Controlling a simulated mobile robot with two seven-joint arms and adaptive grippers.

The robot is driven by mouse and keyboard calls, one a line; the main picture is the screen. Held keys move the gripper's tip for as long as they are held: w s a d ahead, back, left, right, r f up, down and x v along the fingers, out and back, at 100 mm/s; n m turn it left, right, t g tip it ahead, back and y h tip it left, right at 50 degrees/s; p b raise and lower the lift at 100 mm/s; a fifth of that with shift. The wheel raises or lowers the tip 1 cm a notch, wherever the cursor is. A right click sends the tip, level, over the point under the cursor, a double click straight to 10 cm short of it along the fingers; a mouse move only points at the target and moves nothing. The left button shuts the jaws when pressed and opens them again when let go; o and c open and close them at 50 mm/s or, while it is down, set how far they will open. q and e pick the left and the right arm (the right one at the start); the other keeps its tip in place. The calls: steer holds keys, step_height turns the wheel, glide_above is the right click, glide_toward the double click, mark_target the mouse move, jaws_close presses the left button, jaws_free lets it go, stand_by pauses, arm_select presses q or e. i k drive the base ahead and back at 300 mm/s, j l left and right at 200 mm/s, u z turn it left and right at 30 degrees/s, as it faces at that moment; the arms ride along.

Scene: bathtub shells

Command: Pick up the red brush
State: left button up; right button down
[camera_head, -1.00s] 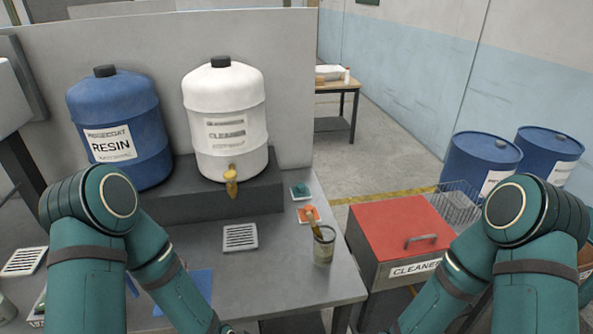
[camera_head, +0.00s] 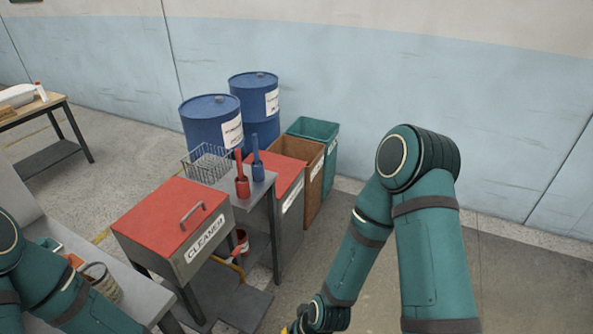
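The red brush (camera_head: 239,165) stands upright in a red holder (camera_head: 242,187) on a small grey side table. A blue brush (camera_head: 256,158) in a blue holder stands just to its right. My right arm comes down at the right of the view, and its wrist (camera_head: 318,315) is low near the bottom edge, well apart from the red brush. The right gripper's fingers are cut off by the bottom edge. My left arm is at the lower left, and its gripper is out of view.
A wire basket (camera_head: 207,163) stands left of the brushes. The red-lidded cleaner box (camera_head: 175,220) is in front of it. Blue drums (camera_head: 212,123) and open bins (camera_head: 316,135) stand behind. A pot (camera_head: 102,283) is at the lower left. Floor right of the table is clear.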

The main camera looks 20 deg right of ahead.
mark_target(240, 169)
steer(key=z, duration=0.15)
steer(key=k+u, duration=0.15)
steer(key=u, duration=2.1)
steer(key=z, duration=2.25)
steer(key=u, duration=0.3)
steer(key=i+l+u, duration=0.2)
steer(key=l+u, duration=0.15)
steer(key=i+l+u, duration=0.3)
steer(key=l, duration=0.15)
steer(key=k+j, duration=0.05)
steer(key=k, duration=0.05)
